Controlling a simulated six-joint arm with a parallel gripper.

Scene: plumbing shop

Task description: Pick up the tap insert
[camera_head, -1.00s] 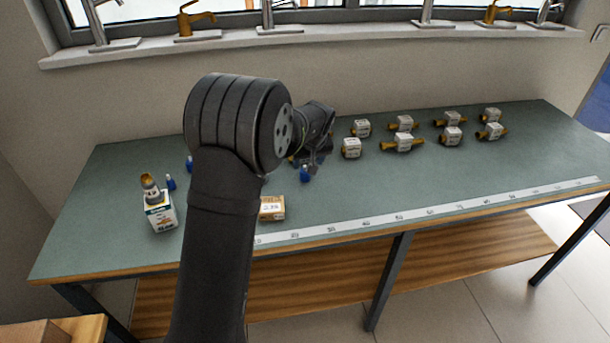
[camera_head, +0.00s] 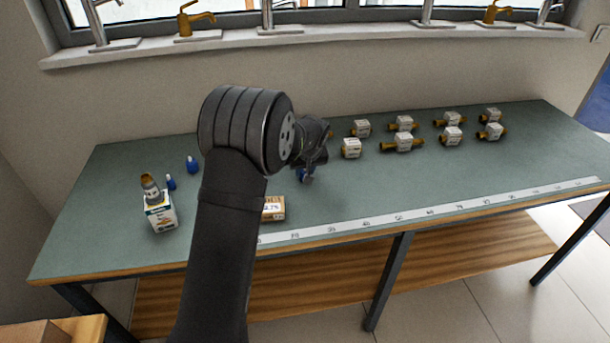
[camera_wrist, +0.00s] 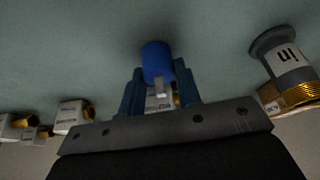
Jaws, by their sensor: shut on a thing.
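The blue tap insert (camera_wrist: 157,62) shows in the wrist view as a short blue cylinder with a pale stem, between the two fingers of my gripper (camera_wrist: 160,90). My gripper is shut on it. In the head view my gripper (camera_head: 309,168) is low over the green bench, and only a small part of the blue insert (camera_head: 301,175) shows below it. I cannot tell whether the insert touches the bench. Two other blue pieces, one larger (camera_head: 192,165) and one smaller (camera_head: 171,183), stand at the bench's left.
A white box (camera_head: 160,214) with a grey and brass part (camera_head: 151,188) on it stands at the left. A brown box (camera_head: 273,208) lies near the ruler strip (camera_head: 400,217). Several brass fittings with white labels (camera_head: 403,142) stand at the right. The front right bench surface is clear.

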